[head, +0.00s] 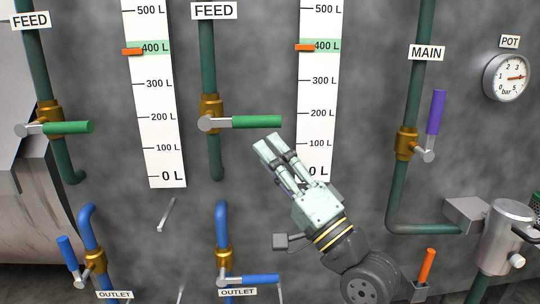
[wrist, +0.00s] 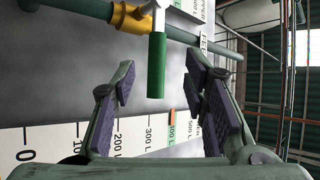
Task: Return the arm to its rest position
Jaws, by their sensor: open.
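My gripper (head: 270,143) is in the middle of the head view, raised in front of the wall and pointing up and left. Its fingertips are just below the green handle (head: 257,122) of the middle FEED valve (head: 211,112). In the wrist view, my gripper (wrist: 161,76) has its two dark-padded fingers wide apart with nothing held. The green handle (wrist: 156,66) shows beyond and between them, apart from the pads. This handle lies crosswise to its pipe. My arm comes up from the lower right.
Left FEED handle (head: 69,128) is crosswise; purple MAIN handle (head: 436,112) is upright. Blue OUTLET handles (head: 67,252) (head: 247,279) are below. An orange handle (head: 427,266) and grey metal cylinder (head: 508,235) are at lower right. Level scales (head: 155,105) (head: 318,75) have markers near 400 L.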

